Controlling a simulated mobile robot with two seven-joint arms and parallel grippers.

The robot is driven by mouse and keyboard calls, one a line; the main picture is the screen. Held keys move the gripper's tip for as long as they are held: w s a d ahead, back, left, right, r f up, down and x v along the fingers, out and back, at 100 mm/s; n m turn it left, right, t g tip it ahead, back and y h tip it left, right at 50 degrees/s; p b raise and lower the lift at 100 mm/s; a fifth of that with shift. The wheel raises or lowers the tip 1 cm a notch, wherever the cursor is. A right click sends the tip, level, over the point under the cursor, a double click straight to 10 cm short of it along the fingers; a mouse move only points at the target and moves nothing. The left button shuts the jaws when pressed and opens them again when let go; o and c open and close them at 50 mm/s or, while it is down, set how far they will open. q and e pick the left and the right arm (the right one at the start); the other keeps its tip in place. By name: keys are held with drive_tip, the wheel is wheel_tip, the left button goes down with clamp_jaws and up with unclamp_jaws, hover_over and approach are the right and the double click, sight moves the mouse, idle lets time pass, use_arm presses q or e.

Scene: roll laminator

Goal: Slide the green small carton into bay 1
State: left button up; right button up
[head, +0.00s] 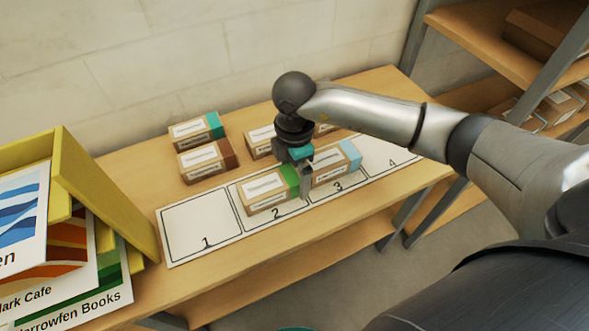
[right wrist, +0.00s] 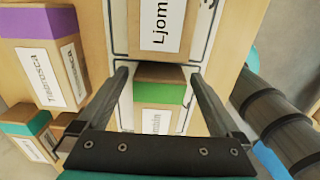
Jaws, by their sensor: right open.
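The green small carton (head: 268,190) is a brown box with a white label and a green band at its right end. It lies in bay 2 of the white numbered mat (head: 180,250). Bay 1 (head: 203,222) is empty, just left of it. My right gripper (head: 305,185) is open at the carton's green-banded end. In the right wrist view the green-banded carton (right wrist: 158,93) shows between the two open fingers, with a small gap visible on each side. My left gripper is not in view.
A light-blue-banded carton (head: 336,164) lies in bay 3, close right of my gripper. Teal-banded (head: 197,130) and brown-banded (head: 207,158) cartons stand behind the mat. A yellow rack with signs (head: 105,190) stands at the left. Bay 4 (head: 392,155) looks clear.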

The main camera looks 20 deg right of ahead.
sight(259, 186)
drive_tip(key=c, duration=1.4)
drive_tip(key=shift+a+p, duration=0.4)
drive_tip(key=shift+a, duration=3.6)
drive_tip(key=shift+s+a, duration=0.1)
drive_tip(key=shift+a, duration=3.55)
drive_tip(key=o, duration=1.4)
drive_tip(key=shift+r, duration=0.15)
wheel_tip(259, 186, up, 6)
drive_tip(key=p, duration=0.6)
drive_tip(key=shift+s, duration=0.1)
